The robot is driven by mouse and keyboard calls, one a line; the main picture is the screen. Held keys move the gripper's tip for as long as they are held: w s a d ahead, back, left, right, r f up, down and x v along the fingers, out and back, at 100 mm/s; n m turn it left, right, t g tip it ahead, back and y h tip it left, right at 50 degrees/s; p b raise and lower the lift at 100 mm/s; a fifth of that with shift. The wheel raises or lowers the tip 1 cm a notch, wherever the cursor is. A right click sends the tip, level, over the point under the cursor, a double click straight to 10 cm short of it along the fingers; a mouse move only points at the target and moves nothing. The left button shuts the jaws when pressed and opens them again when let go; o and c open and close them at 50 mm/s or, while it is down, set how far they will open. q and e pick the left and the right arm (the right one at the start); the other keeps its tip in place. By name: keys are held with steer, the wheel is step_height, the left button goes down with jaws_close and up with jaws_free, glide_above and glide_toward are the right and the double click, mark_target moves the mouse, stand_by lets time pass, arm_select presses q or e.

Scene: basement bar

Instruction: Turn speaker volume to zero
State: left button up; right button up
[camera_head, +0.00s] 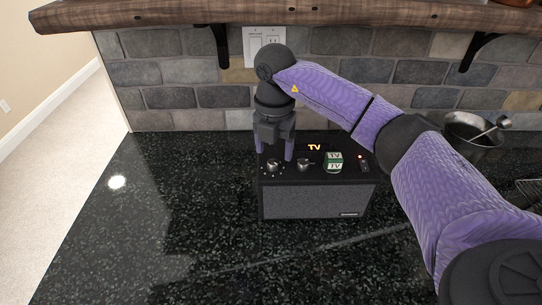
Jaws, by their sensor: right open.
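The speaker (316,201) is a black box with a grey front, standing on the dark counter. I cannot tell whether the fingers touch that knob. No knob labels are readable. My left gripper is not in view.
The dark speckled counter (180,240) is clear left of and in front of the speaker. A metal bowl (468,138) with a utensil stands at the right. Behind is a stone wall with a switch plate (264,42), under a wooden ledge (200,14) on black brackets.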

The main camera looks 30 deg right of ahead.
mark_target(273, 162)
steer(key=shift+w+f, duration=0.15)
steer(key=shift+f, duration=1.55)
jaws_close()
